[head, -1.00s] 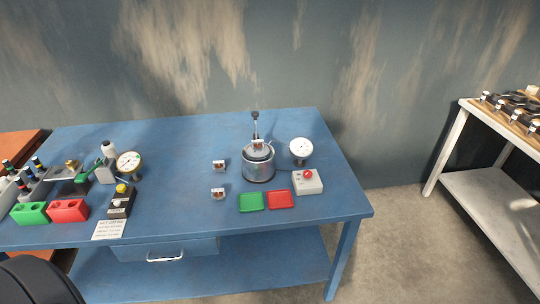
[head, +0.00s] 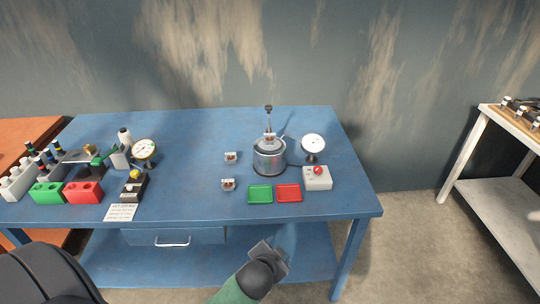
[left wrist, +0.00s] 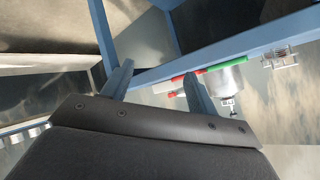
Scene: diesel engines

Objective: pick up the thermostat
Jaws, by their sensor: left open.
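Two small thermostat-like metal parts lie on the blue table in the head view, one behind (head: 231,157) and one in front (head: 228,184). A similar part (head: 270,138) is at the top of the metal pot (head: 269,158). A small metal part (left wrist: 280,58), apparently one of these, shows at the upper right of the left wrist view. My left gripper (left wrist: 158,88) is open with nothing between its fingers. In the head view my arm end (head: 266,262) is in front of the table edge, below and apart from these parts. My right gripper is not in view.
A green tray (head: 260,194) and a red tray (head: 289,193) lie before the pot. The middle back is clear.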

